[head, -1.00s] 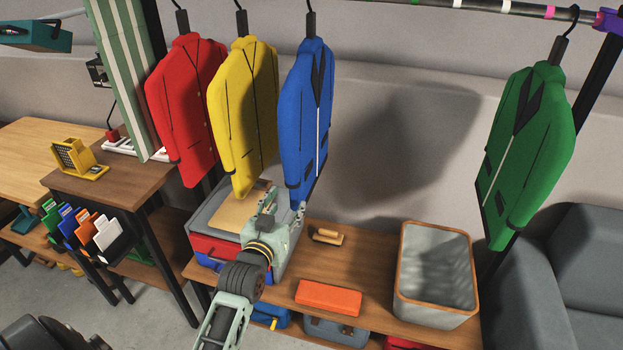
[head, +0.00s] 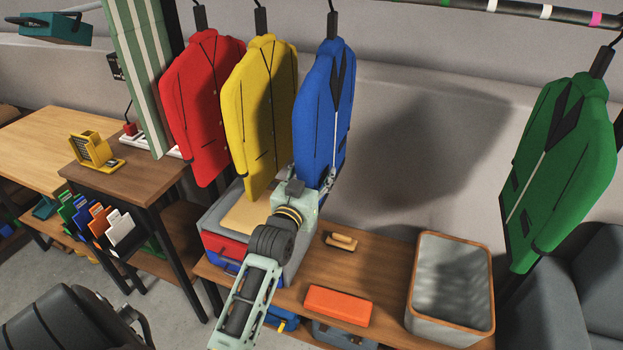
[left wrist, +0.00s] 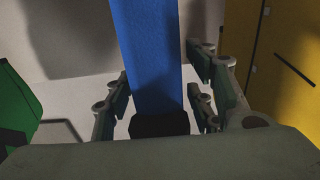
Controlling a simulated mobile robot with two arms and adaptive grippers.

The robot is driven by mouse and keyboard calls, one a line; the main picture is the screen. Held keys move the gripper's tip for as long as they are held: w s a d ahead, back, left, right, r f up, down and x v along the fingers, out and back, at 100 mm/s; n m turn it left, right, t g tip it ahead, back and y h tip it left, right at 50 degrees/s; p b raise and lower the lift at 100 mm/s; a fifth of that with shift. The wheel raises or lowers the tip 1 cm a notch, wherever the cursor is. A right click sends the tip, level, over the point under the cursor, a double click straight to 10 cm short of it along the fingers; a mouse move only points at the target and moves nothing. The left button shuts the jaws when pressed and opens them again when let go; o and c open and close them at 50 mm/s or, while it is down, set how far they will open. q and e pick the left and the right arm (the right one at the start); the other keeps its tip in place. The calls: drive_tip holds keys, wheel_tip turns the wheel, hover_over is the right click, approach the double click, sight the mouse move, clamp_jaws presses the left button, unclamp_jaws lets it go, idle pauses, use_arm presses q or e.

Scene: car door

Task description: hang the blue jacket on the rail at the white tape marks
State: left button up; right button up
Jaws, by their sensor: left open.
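The blue jacket (head: 324,115) hangs from a dark hanger, to the right of the yellow jacket. My left gripper (head: 313,180) is at its lower end in the head view and hides part of its hem. In the left wrist view, a blue sleeve (left wrist: 147,55) with a black cuff (left wrist: 160,124) stands between the spread fingers of the left gripper (left wrist: 160,105). The fingers look apart from it. The rail (head: 520,9) at the top right bears white tape marks (head: 546,12). My right gripper is not in view.
Red (head: 202,110) and yellow (head: 258,115) jackets hang left of the blue one; a green jacket (head: 560,165) hangs far right. The bench below holds a grey bin (head: 452,330), an orange box (head: 338,305) and a brush (head: 341,242). The space between blue and green jackets is clear.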

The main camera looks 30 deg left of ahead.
use_arm(q)
drive_tip(key=x, duration=0.3)
drive_tip(key=shift+w+a+f, duration=0.1)
drive_tip(key=shift+w, duration=0.3)
clamp_jaws()
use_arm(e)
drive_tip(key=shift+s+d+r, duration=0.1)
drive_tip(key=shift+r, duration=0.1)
